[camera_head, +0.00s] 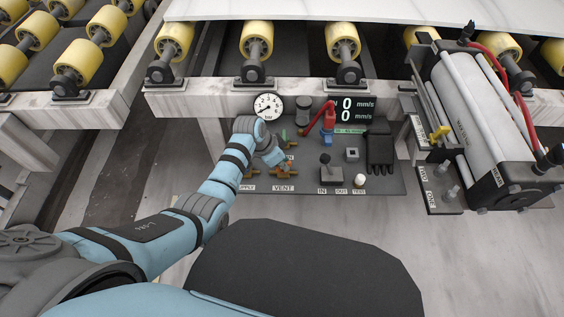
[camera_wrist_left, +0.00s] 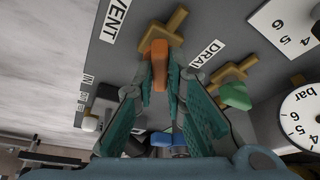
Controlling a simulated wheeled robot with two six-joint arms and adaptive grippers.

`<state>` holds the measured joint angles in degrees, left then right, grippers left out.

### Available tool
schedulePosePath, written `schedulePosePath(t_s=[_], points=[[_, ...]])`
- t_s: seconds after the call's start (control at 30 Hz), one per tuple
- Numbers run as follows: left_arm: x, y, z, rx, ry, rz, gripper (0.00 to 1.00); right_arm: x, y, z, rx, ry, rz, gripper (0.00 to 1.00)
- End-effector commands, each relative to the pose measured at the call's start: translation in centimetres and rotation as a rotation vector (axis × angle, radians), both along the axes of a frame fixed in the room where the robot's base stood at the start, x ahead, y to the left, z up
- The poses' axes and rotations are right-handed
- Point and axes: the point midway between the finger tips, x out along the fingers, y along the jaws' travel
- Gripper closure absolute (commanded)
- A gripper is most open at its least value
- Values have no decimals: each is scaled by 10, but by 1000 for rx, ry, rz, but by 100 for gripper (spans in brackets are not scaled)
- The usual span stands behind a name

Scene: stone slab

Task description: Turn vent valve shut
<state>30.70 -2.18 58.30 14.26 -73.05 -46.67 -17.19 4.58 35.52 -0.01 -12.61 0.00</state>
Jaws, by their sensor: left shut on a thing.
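The vent valve (camera_wrist_left: 158,47) has a brass body and an orange handle, beside the VENT label in the left wrist view. Its brass shows in the head view (camera_head: 286,173) above the VENT label. My left gripper (camera_wrist_left: 161,82) is shut on the orange handle, with a teal-padded finger on either side of it. In the head view the left gripper (camera_head: 280,162) reaches down to the panel and hides part of the valve. My right gripper is not in view.
The drain valve (camera_wrist_left: 232,92), with a green handle, sits close beside the gripper. A pressure gauge (camera_head: 268,105) stands above the panel (camera_head: 310,180). A lever (camera_head: 325,170), a black glove (camera_head: 380,153) and a white cylinder unit (camera_head: 465,110) lie to the right.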

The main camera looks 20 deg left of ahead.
Motion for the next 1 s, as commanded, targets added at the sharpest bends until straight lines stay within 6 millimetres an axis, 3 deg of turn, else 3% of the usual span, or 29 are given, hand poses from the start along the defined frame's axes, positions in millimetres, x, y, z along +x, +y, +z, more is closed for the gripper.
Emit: schedulePosePath(t_s=[0.47, 1.0], points=[[-2, -1, 3, -2, 4, 120, 100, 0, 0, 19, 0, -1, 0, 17], [-3, -4, 1, 0, 4, 592, 100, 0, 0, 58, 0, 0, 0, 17]])
